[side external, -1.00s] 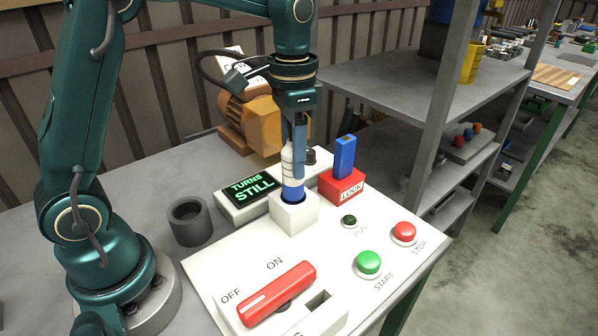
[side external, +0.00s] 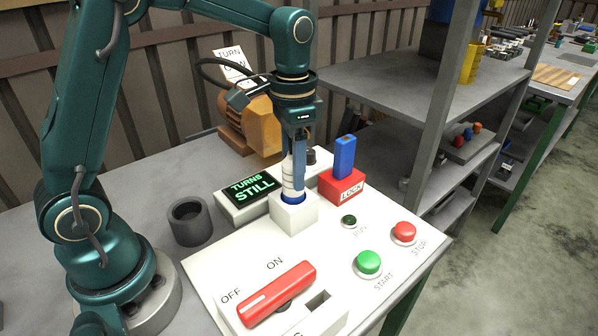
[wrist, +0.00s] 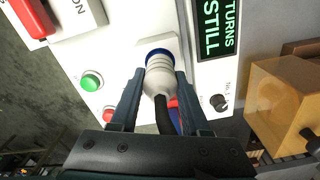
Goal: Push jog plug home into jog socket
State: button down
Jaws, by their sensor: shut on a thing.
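The jog plug (side external: 289,179) is white and ribbed with a blue lower end, and stands upright in the jog socket (side external: 294,213), a white block on the panel. Only a thin band of blue shows above the socket's top. My gripper (side external: 295,165) is shut on the plug from above. In the wrist view the jaws of my gripper (wrist: 155,98) lie on both sides of the plug (wrist: 159,75), with its dark cable running back between them. The wrist view also shows the socket (wrist: 150,45) around the plug's blue end. The depth inside the socket is hidden.
A display reading TURNS STILL (side external: 251,188) is left of the socket. A red LOCK block (side external: 342,188) with a blue piece stands right. A red lever (side external: 277,293), green START button (side external: 368,262) and red STOP button (side external: 404,232) are in front. An orange motor (side external: 252,125) stands behind.

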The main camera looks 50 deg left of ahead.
jog(key=shift+f, duration=0.4)
jog(key=shift+c, duration=1.5)
grip_release()
jog(key=shift+r, duration=2.6)
